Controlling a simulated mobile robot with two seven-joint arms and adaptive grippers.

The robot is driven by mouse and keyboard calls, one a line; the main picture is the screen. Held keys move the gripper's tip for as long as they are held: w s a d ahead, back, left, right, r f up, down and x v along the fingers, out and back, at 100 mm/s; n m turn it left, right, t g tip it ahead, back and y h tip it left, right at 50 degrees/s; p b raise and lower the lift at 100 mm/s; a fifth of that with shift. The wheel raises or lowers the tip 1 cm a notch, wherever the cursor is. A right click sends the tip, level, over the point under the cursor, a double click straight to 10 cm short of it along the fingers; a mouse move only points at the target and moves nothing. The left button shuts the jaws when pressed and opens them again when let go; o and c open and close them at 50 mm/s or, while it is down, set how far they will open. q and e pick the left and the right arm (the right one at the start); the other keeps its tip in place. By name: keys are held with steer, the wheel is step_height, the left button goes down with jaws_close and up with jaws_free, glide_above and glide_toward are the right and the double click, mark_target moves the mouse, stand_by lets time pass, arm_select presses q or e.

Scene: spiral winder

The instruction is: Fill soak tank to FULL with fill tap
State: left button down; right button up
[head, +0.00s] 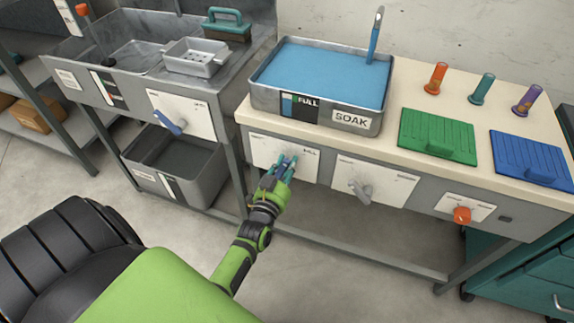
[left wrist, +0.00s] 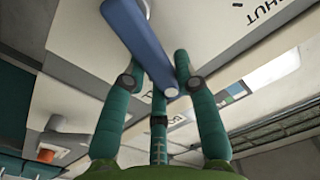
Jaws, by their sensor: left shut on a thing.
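The grey soak tank (head: 262,94), labelled SOAK, stands on the cream counter and holds blue water up near its rim. A gauge marked FULL (head: 299,107) is on its front; its exact level is too small to read. A grey spout (head: 378,18) rises behind the tank, with a blue stream running from it into the water. My left gripper (head: 286,163) is at the front panel below the tank, shut on the blue fill tap lever. In the left wrist view its teal fingers (left wrist: 165,75) flank the lever (left wrist: 140,45). My right gripper is out of view.
A grey lever (head: 360,190) and an orange knob (head: 462,215) sit on panels to the right. Green (head: 430,132) and blue (head: 530,155) boards lie on the counter. A sink with a blue-handled tap (head: 168,122) stands left, a grey bin (head: 190,170) beneath.

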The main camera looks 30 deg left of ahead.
arm_select(q)
steer(key=shift+s+a+r+n+p, duration=0.1)
steer(key=shift+a+r+n+p, duration=0.25)
steer(key=shift+n, duration=0.35)
steer(key=a+n, duration=0.1)
steer(key=n+p, duration=0.1)
steer(key=n, duration=0.1)
steer(key=shift+s+a+n, duration=0.15)
steer(key=shift+a+n, duration=0.15)
steer(key=shift+a, duration=0.05)
steer(key=a+n, duration=0.1)
steer(key=n, duration=0.2)
steer(key=shift+s+a+f, duration=0.15)
steer(key=shift+s+a, duration=0.05)
steer(key=shift+a, duration=0.15)
steer(key=shift+s+a+f+n+b, duration=0.15)
steer(key=shift+a+n, duration=0.25)
steer(key=shift+n, duration=0.7)
steer(key=shift+s+a+f+n+b, duration=0.1)
steer(key=shift+a+f+n+b, duration=0.25)
steer(key=shift+n, duration=0.75)
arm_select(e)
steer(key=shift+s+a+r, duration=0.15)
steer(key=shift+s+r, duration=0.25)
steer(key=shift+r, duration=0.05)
arm_select(q)
steer(key=shift+a+r, duration=0.1)
steer(key=c, duration=0.9)
jaws_free()
steer(key=shift+c, duration=0.2)
